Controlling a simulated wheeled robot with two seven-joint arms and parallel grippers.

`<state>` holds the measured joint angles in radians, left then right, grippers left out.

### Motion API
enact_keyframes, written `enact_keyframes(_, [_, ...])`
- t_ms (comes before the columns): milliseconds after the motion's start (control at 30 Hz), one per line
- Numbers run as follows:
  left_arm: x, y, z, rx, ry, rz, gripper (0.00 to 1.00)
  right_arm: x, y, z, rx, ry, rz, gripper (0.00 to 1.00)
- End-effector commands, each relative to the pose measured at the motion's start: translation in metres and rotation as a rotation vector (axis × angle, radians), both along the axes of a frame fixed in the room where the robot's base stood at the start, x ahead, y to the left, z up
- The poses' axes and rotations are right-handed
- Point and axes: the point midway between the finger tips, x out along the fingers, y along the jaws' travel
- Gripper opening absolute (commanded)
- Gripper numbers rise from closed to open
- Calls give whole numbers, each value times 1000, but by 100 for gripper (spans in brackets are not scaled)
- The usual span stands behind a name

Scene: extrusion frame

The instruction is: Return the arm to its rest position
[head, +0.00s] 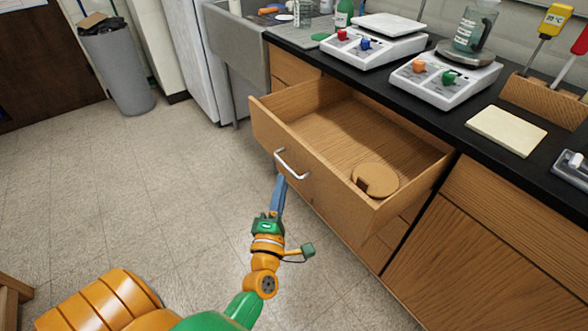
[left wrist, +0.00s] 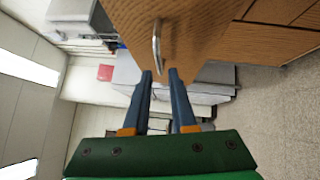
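My left gripper (head: 279,186) is in front of the open wooden drawer (head: 285,158), with its fingertips close below the silver handle (head: 291,164). In the left wrist view, the two blue fingers of my left gripper (left wrist: 161,76) are apart with nothing between them. The handle (left wrist: 156,46) shows just beyond the fingertips and looks free of them. My right gripper is not in view.
A black countertop (head: 450,118) above the drawer carries two white hot plates (head: 445,80), (head: 375,42), a beaker (head: 474,28), a yellow pad (head: 506,130) and a wooden rack (head: 543,98). A grey bin (head: 120,70) stands at the far left. The floor (head: 190,190) left of the drawer is clear.

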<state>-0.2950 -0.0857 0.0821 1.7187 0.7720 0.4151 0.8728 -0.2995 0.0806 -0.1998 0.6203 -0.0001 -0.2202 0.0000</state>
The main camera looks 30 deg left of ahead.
Motion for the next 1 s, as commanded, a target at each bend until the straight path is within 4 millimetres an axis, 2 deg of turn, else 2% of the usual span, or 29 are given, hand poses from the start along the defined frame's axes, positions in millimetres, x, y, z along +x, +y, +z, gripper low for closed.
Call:
enact_keyframes(100, [0,-1,-1,5,6,-3,25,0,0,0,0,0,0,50])
enact_keyframes(167, [2,-7,-11,38,54,-25,25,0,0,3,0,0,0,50])
enact_keyframes(267, [0,-36,-63,210,282,-145,25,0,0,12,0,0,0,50])
enact_keyframes(333, [-18,-66,-124,414,523,-303,25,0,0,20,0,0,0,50])
enact_keyframes(367, [-31,-77,-151,509,627,-382,25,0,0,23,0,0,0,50])
enact_keyframes(400, [-54,-90,-186,633,756,-495,25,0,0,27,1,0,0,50])
enact_keyframes(433, [-75,-97,-210,724,847,-584,25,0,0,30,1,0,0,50])
enact_keyframes(467, [-98,-102,-232,812,932,-674,25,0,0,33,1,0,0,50])
enact_keyframes(500, [-131,-106,-259,926,1035,-800,25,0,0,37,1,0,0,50])
enact_keyframes(567, [-182,-106,-290,1081,1166,-988,25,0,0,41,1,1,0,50])
enact_keyframes(600, [-214,-102,-304,1169,1234,-1105,25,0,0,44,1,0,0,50])
enact_keyframes(700, [-280,-89,-324,1334,1352,-1353,25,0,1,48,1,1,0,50])
enact_keyframes(800, [-317,-78,-331,1421,1404,-1501,25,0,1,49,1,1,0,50])
enact_keyframes(900, [-331,-74,-333,1452,1420,-1557,25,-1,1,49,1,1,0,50])
enact_keyframes(1000, [-331,-74,-334,1453,1420,-1559,25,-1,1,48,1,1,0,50])
